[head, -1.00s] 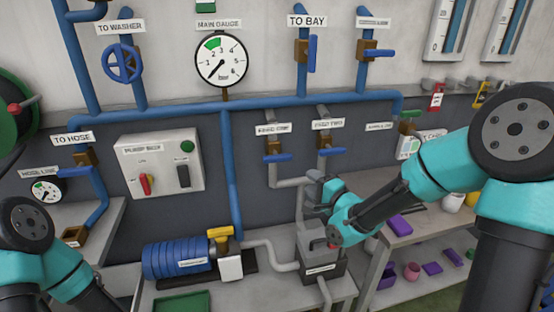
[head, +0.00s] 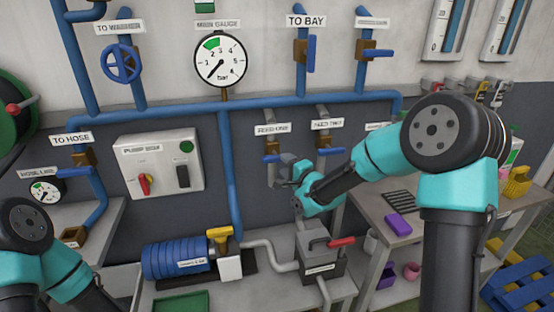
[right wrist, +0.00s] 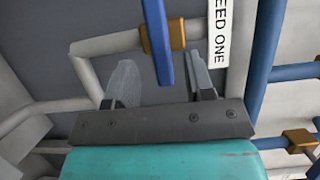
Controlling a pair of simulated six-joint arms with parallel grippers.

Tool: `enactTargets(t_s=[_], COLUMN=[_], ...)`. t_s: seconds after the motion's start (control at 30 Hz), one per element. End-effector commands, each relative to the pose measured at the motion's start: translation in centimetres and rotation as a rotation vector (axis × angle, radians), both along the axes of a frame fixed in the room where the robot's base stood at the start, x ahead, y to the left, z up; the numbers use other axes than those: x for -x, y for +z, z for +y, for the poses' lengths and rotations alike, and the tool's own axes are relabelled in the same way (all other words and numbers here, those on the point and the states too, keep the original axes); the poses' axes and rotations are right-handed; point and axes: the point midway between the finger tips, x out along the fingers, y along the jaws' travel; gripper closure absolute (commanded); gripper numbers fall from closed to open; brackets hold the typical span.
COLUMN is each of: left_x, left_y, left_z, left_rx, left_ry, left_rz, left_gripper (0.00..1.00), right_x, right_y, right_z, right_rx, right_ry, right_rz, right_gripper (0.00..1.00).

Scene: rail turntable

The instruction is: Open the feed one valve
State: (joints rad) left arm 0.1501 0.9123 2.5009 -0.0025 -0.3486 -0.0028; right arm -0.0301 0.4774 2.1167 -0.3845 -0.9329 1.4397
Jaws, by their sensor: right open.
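The feed one valve has a brass body (right wrist: 178,34) and a blue lever handle (head: 271,159). It sits on the pipe under the FEED ONE label (head: 273,130). In the head view the lever lies roughly level, across the pipe. My right gripper (head: 284,166) is at this valve, its fingers partly hidden by the wrist. In the right wrist view my right gripper (right wrist: 159,60) is open, and the blue lever (right wrist: 157,40) shows between the two fingers. I cannot tell whether either finger touches it. My left arm is at the lower left; its gripper is out of view.
The feed two valve (head: 326,151), with a similar blue lever, is close on the right. A grey box with a red handle (head: 318,255) stands below. A pump box (head: 160,162) is on the wall to the left. A shelf table (head: 388,196) stands on the right.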

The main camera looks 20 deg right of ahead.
Motion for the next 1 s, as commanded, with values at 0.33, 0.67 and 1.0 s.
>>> enactTargets(t_s=[0.33,0.67,1.0], left_x=[0.0,0.0,0.0], left_y=[0.0,0.0,0.0], left_z=[0.0,0.0,0.0], left_rx=[0.0,0.0,0.0], left_ry=[0.0,0.0,0.0], left_rz=[0.0,0.0,0.0], left_gripper=[0.57,0.57,0.57], right_x=[-4.6,-5.1,-5.1], right_y=[0.0,0.0,0.0], right_z=[1.7,1.9,1.9], right_rx=[0.0,0.0,0.0], right_ry=[0.0,0.0,0.0], right_rz=[-0.001,0.0,0.0], right_gripper=[0.51,0.51,0.78])
